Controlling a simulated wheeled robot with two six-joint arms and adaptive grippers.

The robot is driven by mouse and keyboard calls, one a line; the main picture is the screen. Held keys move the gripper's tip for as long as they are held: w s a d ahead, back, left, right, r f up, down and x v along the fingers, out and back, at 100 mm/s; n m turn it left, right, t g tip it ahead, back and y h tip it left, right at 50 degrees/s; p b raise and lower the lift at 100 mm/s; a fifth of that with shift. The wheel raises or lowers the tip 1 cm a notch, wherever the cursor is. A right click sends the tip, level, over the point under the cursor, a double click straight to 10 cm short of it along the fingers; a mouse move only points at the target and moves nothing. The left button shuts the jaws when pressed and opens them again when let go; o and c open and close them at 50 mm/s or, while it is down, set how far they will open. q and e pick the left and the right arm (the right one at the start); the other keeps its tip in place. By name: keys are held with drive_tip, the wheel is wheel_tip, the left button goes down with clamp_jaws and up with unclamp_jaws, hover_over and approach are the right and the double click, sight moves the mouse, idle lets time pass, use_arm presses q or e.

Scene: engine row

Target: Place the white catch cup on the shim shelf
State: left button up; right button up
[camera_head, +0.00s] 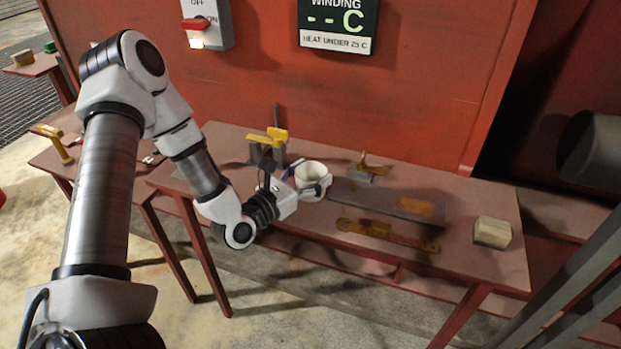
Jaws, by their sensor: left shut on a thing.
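The white catch cup (313,173) is upright with its open mouth facing up, above the middle of the red-brown table. My left gripper (306,189) reaches in from the left and is shut on the cup at its near left side. The fingers partly cover the cup's lower wall. I cannot tell whether its base touches the table. No label marks the shim shelf; a long dark grey flat slab (385,203) lies just right of the cup. My right gripper is not in view.
The red-brown table (470,262) also holds a yellow-handled clamp-like tool (268,137), a small brass fitting (362,168), a brown bar (385,234) and a pale block (492,232). A red wall (420,110) stands behind. Bare tabletop shows between slab and pale block.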

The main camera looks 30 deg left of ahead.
use_arm(q)
drive_tip(key=shift+r, duration=0.35)
drive_tip(key=r, duration=0.2)
drive_tip(key=shift+s+r, duration=0.4)
drive_tip(key=s+d+r+p, duration=0.1)
drive_tip(key=s+p, duration=1.2)
drive_tip(key=s, duration=0.2)
drive_tip(key=shift+r, duration=0.15)
